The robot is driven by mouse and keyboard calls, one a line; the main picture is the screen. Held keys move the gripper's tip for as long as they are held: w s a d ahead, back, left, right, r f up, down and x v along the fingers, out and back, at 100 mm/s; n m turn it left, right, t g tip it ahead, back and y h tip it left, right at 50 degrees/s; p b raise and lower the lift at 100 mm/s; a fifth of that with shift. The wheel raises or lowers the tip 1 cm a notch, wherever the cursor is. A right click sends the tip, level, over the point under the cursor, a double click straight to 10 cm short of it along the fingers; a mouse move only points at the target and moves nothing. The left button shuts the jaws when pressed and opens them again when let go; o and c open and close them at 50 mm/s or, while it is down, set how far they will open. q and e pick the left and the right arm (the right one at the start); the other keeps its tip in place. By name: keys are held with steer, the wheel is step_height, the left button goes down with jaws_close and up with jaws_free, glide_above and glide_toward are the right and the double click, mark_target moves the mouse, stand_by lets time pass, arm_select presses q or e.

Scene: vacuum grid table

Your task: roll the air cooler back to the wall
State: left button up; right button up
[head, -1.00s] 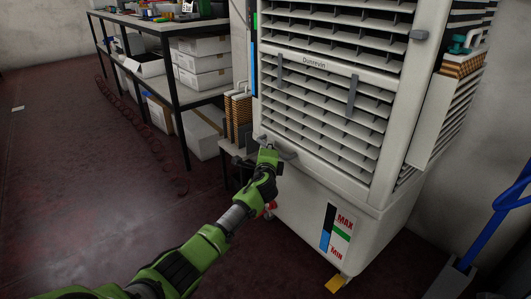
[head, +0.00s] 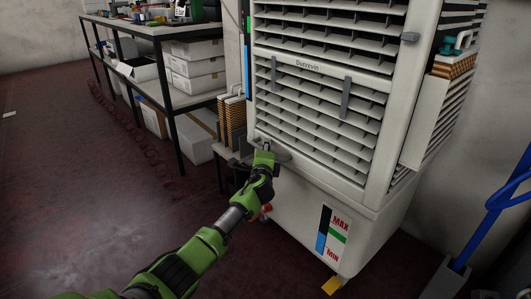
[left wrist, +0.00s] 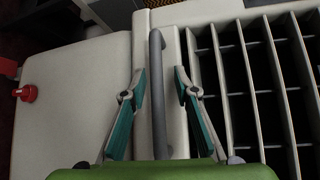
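The air cooler (head: 330,110) is a tall white unit with a louvred front and a MAX/MIN level strip (head: 334,236) low down. It stands on casters, one with a yellow pedal (head: 332,285). My left gripper (head: 263,152) is at this handle. In the left wrist view its fingers (left wrist: 158,92) are apart, one on each side of the bar, with visible gaps. The finger ends are partly hidden in the head view. My right gripper is not in view.
A shelf table (head: 160,28) with white boxes and tools stands left of the cooler. A red coiled hose (head: 130,125) lies on the floor beside it. A blue-handled cart (head: 490,220) is at the right, near the wall (head: 485,120).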

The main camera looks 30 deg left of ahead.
arm_select(q)
steer(key=v, duration=1.2)
stand_by(0.3)
